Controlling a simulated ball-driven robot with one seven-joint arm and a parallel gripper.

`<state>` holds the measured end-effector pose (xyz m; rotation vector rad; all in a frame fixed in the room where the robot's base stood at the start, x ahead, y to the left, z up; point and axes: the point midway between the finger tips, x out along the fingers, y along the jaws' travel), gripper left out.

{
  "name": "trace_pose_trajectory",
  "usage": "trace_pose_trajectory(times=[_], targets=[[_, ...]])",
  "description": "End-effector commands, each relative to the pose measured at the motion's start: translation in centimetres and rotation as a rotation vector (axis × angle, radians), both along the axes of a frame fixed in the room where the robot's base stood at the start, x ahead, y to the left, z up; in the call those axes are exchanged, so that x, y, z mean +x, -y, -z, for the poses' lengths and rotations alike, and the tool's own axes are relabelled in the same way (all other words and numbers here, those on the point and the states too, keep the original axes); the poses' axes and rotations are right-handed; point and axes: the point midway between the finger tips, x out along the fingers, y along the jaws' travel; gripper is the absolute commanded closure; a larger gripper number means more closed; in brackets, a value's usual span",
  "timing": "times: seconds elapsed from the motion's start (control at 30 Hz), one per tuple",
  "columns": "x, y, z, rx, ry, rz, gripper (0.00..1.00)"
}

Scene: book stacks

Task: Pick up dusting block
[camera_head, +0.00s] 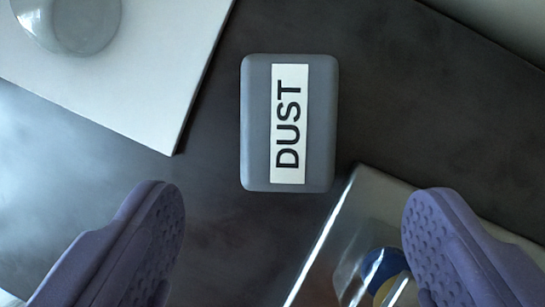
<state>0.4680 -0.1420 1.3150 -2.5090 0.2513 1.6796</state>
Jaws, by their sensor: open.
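The dusting block (256,125) is a grey, rounded rectangular block with a white label reading "DUST". It lies on a dark surface at the upper middle of the view, its label facing me. My gripper (292,225) shows as two purple, dimpled fingers, one at the lower left and one at the lower right. The fingers are wide apart with nothing held between them. The block lies beyond the fingertips, roughly centred between them, and neither finger appears to touch it.
A white board or panel (120,75) with a clear round object (68,22) on it fills the upper left. A clear, glossy case (345,225) with blue and yellow inside lies at the lower right, close to the block and partly behind the right finger. Dark surface (400,90) is bare right of the block.

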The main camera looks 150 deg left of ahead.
Motion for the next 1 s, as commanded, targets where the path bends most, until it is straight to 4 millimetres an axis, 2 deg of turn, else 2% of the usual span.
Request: trace_pose_trajectory(times=[0.43, 0.73, 0.77, 1.0], targets=[[3.5, 0.4, 5.7, 0.0, -0.001, -0.001, 0.17], [3.8, 0.5, 6.4, -0.001, 0.002, 0.0, 0.17], [3.8, 0.5, 6.4, -0.001, 0.002, 0.0, 0.22], [3.8, 0.5, 6.3, -0.002, 0.002, -0.001, 0.77]])
